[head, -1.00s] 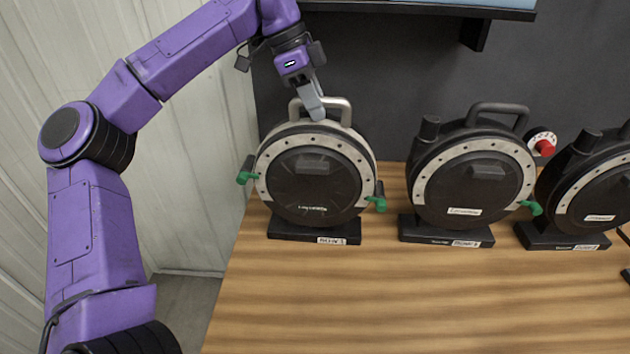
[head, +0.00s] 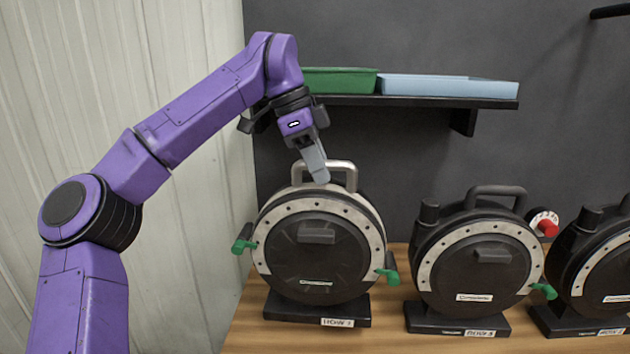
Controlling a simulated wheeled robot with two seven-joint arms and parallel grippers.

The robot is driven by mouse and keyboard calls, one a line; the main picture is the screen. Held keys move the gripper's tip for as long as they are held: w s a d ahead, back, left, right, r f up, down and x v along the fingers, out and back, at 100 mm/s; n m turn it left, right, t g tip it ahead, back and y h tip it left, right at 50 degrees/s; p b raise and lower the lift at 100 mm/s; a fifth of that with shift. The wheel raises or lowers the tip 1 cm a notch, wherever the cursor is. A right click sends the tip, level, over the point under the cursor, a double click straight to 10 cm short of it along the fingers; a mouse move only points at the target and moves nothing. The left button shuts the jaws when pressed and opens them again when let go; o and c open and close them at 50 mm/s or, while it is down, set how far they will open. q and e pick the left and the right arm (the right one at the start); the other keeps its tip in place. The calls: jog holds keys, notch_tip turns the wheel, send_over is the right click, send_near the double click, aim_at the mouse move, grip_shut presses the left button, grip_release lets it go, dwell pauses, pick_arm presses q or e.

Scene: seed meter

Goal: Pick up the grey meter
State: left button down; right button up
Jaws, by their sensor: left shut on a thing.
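The grey meter (head: 318,258) is the leftmost one in the head view, a round black body with a grey bolted rim, a silver top handle (head: 341,164) and green side levers. It is upright above its black stand (head: 300,306), slightly higher than its neighbour; I cannot tell whether it is fully clear of the stand. My left gripper (head: 318,175) comes down from above and is shut on the handle. Its far finger is hidden. My right gripper is not in view.
A similar meter (head: 478,268) stands close on the right, with another (head: 600,262) beyond it at the picture's edge. A red button (head: 547,228) sits behind them. A shelf (head: 420,101) above holds a green tray (head: 340,80) and a light blue tray (head: 450,86).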

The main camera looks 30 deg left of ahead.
pick_arm(q)
jog(key=d+r, duration=0.1)
jog(key=s+d+r, duration=0.1)
jog(key=r, duration=0.1)
jog(key=d+r, duration=0.1)
jog(key=shift+s+r+b, duration=0.15)
jog(key=shift+s+b, duration=0.15)
jog(key=shift+s, duration=0.1)
jog(key=s+d+r+b, duration=0.2)
jog(key=s+d+r, duration=0.2)
jog(key=d, duration=0.3)
jog(key=shift+s+d+b, duration=0.3)
jog(key=shift+s+b, duration=0.05)
jog(key=shift+f, duration=0.15)
